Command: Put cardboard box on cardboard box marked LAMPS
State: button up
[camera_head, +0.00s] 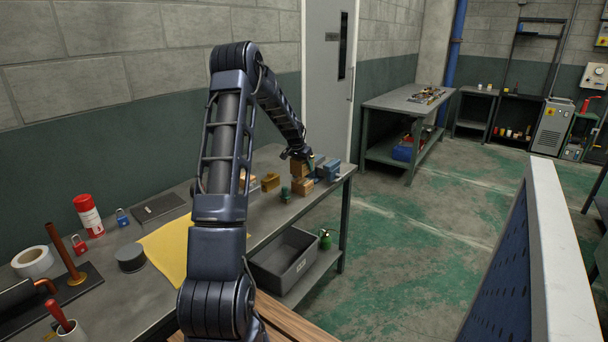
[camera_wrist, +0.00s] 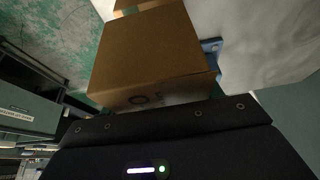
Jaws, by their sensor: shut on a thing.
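My gripper (camera_head: 301,157) is at the far right end of the workbench, pointing down. It is shut on a small brown cardboard box (camera_head: 298,170), which fills the middle of the wrist view (camera_wrist: 150,55) with part of a dark marking on its near side. Another cardboard box (camera_head: 302,187) is directly below the held box in the head view; part of a box also shows past it in the wrist view (camera_wrist: 138,6). I cannot tell whether the two touch. No LAMPS lettering is readable. The fingertips are hidden.
A blue object (camera_head: 329,168) stands close on the right. A green-topped item (camera_head: 285,194) and a yellow-brown block (camera_head: 270,182) stand on the left. A yellow cloth (camera_head: 165,248) lies nearer on the workbench (camera_head: 265,222). A grey bin (camera_head: 284,262) is on the shelf below.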

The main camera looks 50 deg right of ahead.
jog(key=shift+f, duration=2.1)
jog(key=shift+f, duration=0.1)
jog(key=o, duration=1.2)
jog(key=shift+f, duration=0.1)
